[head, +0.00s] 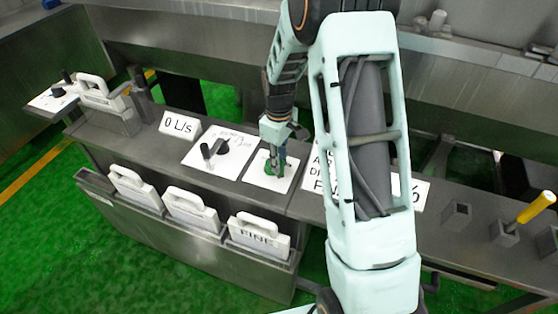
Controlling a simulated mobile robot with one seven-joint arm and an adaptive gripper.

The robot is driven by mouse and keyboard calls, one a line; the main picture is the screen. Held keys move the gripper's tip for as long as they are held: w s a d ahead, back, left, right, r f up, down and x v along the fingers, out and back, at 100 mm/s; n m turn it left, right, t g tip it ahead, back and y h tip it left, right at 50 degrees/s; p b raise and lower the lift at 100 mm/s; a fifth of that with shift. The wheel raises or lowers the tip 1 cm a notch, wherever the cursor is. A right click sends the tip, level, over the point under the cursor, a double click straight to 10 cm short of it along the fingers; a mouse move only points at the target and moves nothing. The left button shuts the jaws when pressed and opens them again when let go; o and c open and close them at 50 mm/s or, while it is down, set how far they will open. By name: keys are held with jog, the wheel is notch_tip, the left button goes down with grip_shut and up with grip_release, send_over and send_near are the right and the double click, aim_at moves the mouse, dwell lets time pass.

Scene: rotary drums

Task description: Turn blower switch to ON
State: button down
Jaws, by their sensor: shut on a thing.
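A white switch plate (284,182) lies on the grey metal bench right of centre-left. My arm comes down from the top and covers the bench to the right of the plate.
Left of it is a larger white plate (232,160) with a black knob and lever. A "0 L/s" sign (179,126) stands beyond. White handled blocks, one marked FINE (259,238), sit in the front rack. A yellow-handled lever (537,207) stands at right.

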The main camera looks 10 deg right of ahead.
jog(key=shift+a, duration=0.1)
jog(key=w+a+m+b, duration=0.3)
jog(key=w+a+m, duration=0.2)
jog(key=m, duration=1.3)
jog(key=shift+a, duration=0.8)
jog(key=shift+r, duration=0.1)
jog(key=c, duration=1.7)
grip_release()
jog(key=shift+c, duration=0.2)
